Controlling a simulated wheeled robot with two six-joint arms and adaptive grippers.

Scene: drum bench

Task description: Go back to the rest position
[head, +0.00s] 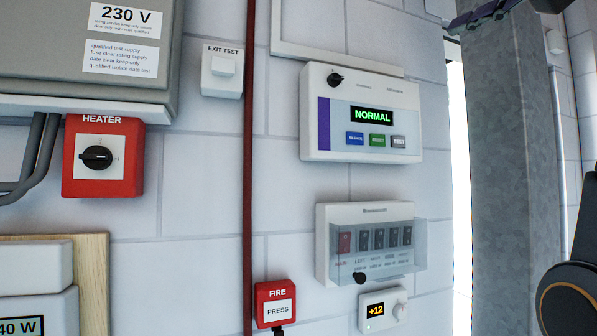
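My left gripper is not in view. On the right edge, a black arm link of mine with an orange ring cuts into the picture. A dark, purplish jointed part (485,13) at the top right edge looks like part of my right gripper. It is cut off by the frame, and I cannot see whether it is open or holds anything. It is apart from the wall panels in the picture.
The wall carries a NORMAL panel (351,145), a covered switch box (327,245), a red FIRE box (268,291), a +12 thermostat (366,325), a red HEATER switch (125,178) and an EXIT TEST switch (220,86). A grey column (512,170) stands right.

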